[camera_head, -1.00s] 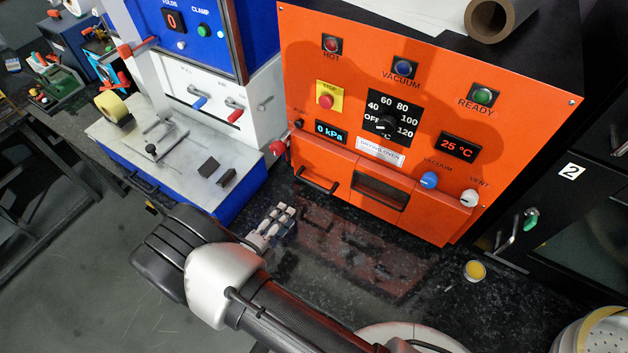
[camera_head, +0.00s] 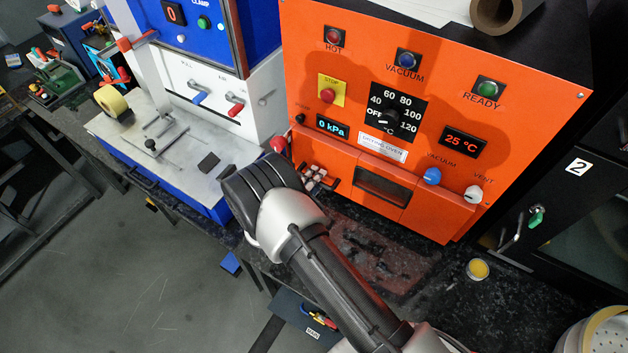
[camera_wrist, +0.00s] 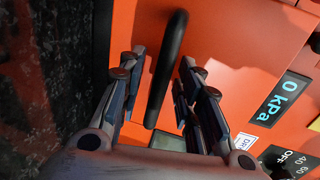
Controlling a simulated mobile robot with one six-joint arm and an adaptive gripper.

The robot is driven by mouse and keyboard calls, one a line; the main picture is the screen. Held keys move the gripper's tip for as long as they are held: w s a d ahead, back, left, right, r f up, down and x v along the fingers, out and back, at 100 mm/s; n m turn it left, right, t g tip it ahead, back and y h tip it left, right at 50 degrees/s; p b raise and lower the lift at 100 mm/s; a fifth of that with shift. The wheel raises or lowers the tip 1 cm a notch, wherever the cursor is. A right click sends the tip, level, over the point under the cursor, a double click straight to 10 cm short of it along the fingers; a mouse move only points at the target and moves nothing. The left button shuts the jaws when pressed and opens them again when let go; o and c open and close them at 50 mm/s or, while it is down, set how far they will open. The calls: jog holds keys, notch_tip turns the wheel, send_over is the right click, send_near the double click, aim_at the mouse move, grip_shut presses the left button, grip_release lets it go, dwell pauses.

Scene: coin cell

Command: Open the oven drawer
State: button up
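The orange drying oven (camera_head: 345,50) stands on the dark counter. Its drawer front (camera_head: 340,160) runs along the lower left of the oven and appears closed. In the head view my gripper (camera_head: 318,178) is at this front and covers most of the handle. In the wrist view the black bar handle (camera_wrist: 168,72) lies between the two fingers of my gripper (camera_wrist: 160,70), with a gap on both sides. The fingers are open. The orange panel (camera_wrist: 225,40) is beyond the handle.
A blue and white press (camera_head: 245,70) with a grey worktop stands left of the oven. Blue (camera_head: 432,176) and white (camera_head: 473,194) knobs are on the oven's lower right. A small yellow-filled cup (camera_head: 478,269) sits on the counter to the right. Dark counter (camera_head: 370,245) is clear before the oven.

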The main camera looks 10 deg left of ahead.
jog(key=shift+c, duration=0.3)
grip_shut()
dwell(0.5)
